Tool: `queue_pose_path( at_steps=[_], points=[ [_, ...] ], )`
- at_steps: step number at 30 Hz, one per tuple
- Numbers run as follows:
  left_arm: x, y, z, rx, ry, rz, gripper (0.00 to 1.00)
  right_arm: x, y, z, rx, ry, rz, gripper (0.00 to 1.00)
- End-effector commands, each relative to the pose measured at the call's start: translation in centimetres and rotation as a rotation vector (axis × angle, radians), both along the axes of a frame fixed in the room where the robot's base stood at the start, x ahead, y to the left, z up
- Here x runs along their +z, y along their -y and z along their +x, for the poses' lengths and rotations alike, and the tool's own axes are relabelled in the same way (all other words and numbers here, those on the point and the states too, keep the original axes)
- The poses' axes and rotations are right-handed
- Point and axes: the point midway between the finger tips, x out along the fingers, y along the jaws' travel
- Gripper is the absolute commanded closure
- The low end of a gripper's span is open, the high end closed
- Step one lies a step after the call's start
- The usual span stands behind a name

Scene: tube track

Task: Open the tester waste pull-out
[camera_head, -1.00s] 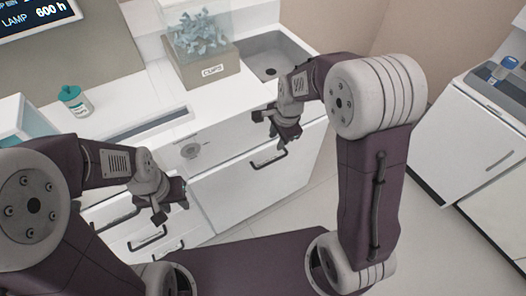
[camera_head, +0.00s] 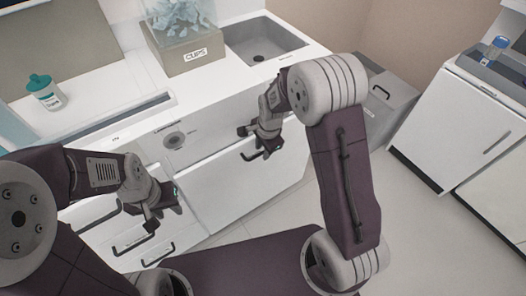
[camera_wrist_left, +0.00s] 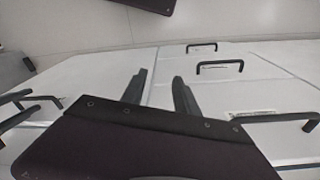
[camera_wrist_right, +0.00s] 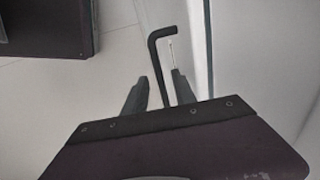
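A wide white pull-out front (camera_head: 235,190) sits under the counter with a dark bar handle near its top edge; its label is too small to read. My right gripper (camera_head: 262,148) is at this handle. In the right wrist view the dark handle (camera_wrist_right: 160,62) runs down between the two fingers of the gripper (camera_wrist_right: 161,78), which stand apart with gaps showing beside the bar. The front looks closed. My left gripper (camera_head: 160,214) is open and empty in front of the narrower drawers; its parted fingers also show in the left wrist view (camera_wrist_left: 160,80).
Drawers (camera_head: 130,240) with dark bar handles are at the left. The counter holds a teal-capped bottle (camera_head: 44,92), a CUPS box (camera_head: 190,55) and a sink (camera_head: 265,42). A grey bin (camera_head: 392,95) and a white cabinet (camera_head: 450,125) stand at the right. The floor between is clear.

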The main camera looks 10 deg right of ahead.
Motion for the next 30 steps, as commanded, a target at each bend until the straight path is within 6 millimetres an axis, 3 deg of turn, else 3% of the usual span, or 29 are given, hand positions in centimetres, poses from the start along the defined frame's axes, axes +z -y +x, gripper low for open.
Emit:
queue_pose_path(
  at_steps=[7,11,30],
  points=[
    [-0.01,0.0,0.0,0.0,0.0,0.0,0.64,-0.12,-0.02,0.04,0.0,0.0,0.0,0.67],
    [-0.01,0.0,0.0,0.0,0.0,0.0,0.64,-0.11,-0.01,0.04,0.0,0.0,0.0,1.0],
    [-0.01,0.0,0.0,0.0,0.0,0.0,0.64,-0.11,0.0,0.03,0.0,0.0,0.0,1.0]
  ],
)
